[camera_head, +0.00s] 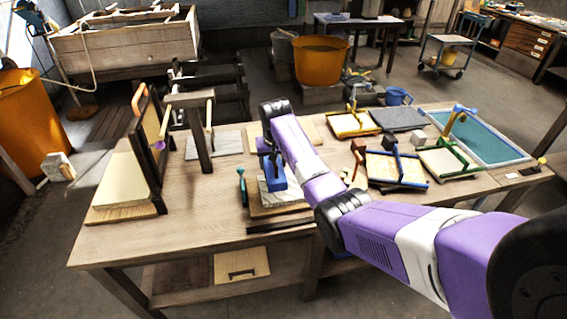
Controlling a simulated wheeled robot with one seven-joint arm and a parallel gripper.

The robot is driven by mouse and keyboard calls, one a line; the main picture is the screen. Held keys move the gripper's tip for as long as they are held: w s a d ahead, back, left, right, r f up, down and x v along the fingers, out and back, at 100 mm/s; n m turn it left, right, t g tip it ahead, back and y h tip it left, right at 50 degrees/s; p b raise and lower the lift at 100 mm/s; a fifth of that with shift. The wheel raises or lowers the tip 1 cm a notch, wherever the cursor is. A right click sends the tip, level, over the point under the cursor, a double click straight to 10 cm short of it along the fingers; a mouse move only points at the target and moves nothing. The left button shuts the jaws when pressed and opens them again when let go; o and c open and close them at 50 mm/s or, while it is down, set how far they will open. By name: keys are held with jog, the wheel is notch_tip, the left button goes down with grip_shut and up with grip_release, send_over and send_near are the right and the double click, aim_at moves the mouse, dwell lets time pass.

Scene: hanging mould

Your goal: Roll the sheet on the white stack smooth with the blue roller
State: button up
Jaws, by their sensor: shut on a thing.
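The blue roller (275,181) is under my gripper (271,158), near the front middle of the workbench. My gripper points down and is shut on the roller; the fingertips are small and partly hidden by my purple arm. A pale grey-white sheet (293,190) lies below the roller on a low white stack over a wooden board (268,211). The roller appears to be over the sheet's left part. I cannot tell whether it touches the sheet, and I cannot make out any wrinkles.
A dark teal tool (242,188) stands close left of the board. A hinged wooden frame (150,145) and a cream slab (122,184) are at the bench's left. Framed moulds (397,170) and a teal vat (487,139) fill the right. Bare wood (200,215) lies front left.

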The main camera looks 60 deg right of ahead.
jog(key=w+a+f+b, duration=0.2)
jog(key=f, duration=0.1)
jog(key=shift+w+f+b, duration=0.1)
jog(key=shift+w+b, duration=0.15)
jog(key=shift+b, duration=0.15)
jog(key=shift+f+b, duration=0.3)
jog(key=shift+f, duration=0.35)
jog(key=shift+f+b, duration=0.35)
jog(key=shift+f, duration=0.3)
dwell(0.4)
